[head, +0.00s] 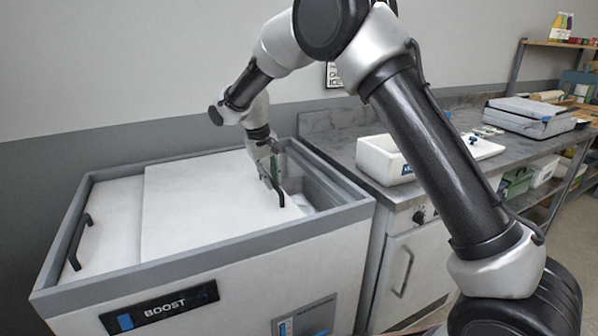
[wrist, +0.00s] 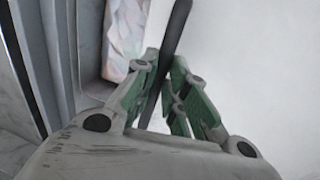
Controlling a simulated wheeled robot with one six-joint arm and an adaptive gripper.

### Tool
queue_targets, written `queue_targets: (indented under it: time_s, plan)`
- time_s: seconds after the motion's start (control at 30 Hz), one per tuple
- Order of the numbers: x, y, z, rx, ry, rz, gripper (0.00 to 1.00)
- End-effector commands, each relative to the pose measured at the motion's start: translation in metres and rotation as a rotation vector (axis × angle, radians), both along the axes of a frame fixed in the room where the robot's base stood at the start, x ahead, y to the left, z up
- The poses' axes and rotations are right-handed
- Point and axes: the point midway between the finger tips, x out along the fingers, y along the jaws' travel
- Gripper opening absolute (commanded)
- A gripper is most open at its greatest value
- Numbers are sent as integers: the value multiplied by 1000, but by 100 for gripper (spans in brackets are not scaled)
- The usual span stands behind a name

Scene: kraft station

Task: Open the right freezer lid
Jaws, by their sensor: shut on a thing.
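The chest freezer (head: 240,243) stands at the left in the head view, with two white sliding lids. The right lid (head: 200,205) lies partly over the left lid (head: 118,222), and a gap into the freezer (head: 312,192) shows at the right end. My gripper (head: 273,178) is at the right lid's black handle (head: 282,199). In the wrist view my gripper (wrist: 166,92) is shut on the black handle bar (wrist: 178,35), which runs between the green finger pads. Colourful packed contents (wrist: 126,30) show beside the lid edge. The left lid's handle (head: 79,242) is at the far left.
A grey counter (head: 345,150) adjoins the freezer on the right, with a white bin (head: 385,160) close to the freezer's edge. A scale-like device (head: 530,113) stands farther right. The freezer's raised grey rim (head: 215,246) borders the lids.

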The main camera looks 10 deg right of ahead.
Motion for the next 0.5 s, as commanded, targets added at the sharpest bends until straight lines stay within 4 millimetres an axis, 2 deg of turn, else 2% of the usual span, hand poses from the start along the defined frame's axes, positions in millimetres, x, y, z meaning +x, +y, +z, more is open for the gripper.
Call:
queue_targets:
  time_s: [0.03,0.2,0.33,0.5]
  plan:
    - [-5,16,0,1,0,5,0]
    - [-19,57,0,2,0,4,0]
    - [-26,79,0,1,1,2,0]
    - [-31,96,0,1,0,1,0]
